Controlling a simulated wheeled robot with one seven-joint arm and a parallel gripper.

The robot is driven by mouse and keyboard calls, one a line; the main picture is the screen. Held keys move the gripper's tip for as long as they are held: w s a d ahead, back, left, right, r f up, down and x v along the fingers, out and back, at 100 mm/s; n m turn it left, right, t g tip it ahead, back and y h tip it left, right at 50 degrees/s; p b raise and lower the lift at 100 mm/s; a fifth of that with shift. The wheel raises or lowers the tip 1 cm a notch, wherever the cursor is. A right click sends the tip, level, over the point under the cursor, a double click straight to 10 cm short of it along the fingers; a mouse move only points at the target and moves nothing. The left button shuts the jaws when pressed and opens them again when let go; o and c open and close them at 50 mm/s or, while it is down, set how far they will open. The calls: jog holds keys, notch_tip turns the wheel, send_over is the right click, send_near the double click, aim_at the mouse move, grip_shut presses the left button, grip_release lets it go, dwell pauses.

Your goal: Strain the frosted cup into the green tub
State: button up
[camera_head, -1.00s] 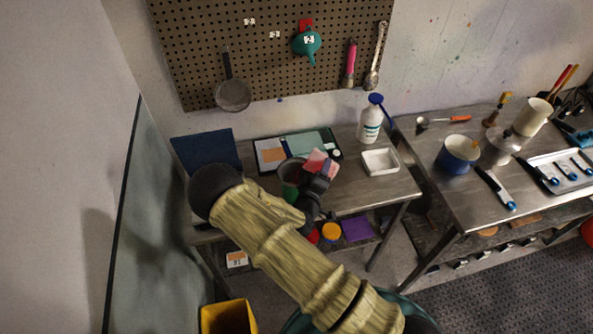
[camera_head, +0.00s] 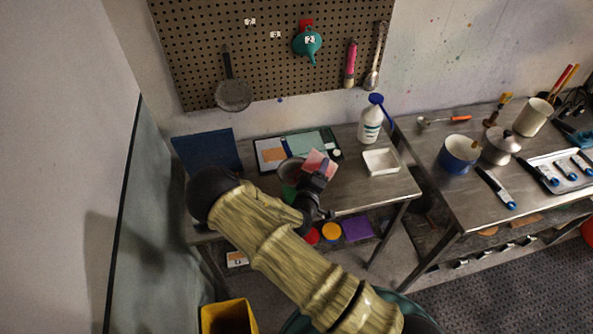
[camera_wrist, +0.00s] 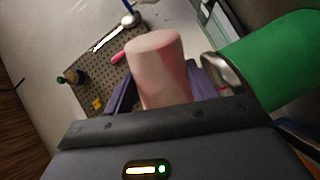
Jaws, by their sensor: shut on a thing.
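My gripper (camera_wrist: 155,92) is shut on the frosted cup (camera_wrist: 158,70), a pale pink cup between its dark purple fingers. The cup also shows in the head view (camera_head: 318,163), tilted, above the left table. The green tub (camera_wrist: 275,62) is close beside the cup in the wrist view, with a grey metallic rim or insert (camera_wrist: 218,72) at its mouth. In the head view the tub (camera_head: 289,190) is partly hidden by my arm. The cup's axis is strongly tilted relative to the tub. I cannot tell whether anything is flowing. A round strainer (camera_head: 233,95) hangs on the pegboard.
A white bottle (camera_head: 370,122) and white tray (camera_head: 381,162) stand right of the tub. A dark blue panel (camera_head: 207,152) stands at the left. The right table holds a blue pot (camera_head: 459,154) and a lidded metal pot (camera_head: 500,148). A yellow bin (camera_head: 228,316) is below.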

jog(key=shift+a, duration=0.1)
jog(key=shift+d, duration=0.25)
jog(key=shift+s+a+r, duration=0.1)
jog(key=shift+a+n, duration=0.3)
jog(key=shift+a, duration=0.35)
jog(key=shift+d, duration=0.15)
jog(key=shift+w+d, duration=0.2)
jog(key=shift+d, duration=0.25)
jog(key=shift+s+a+r+p, duration=0.1)
jog(key=shift+s+a+p, duration=0.05)
jog(key=shift+p, duration=0.15)
jog(key=shift+a, duration=0.35)
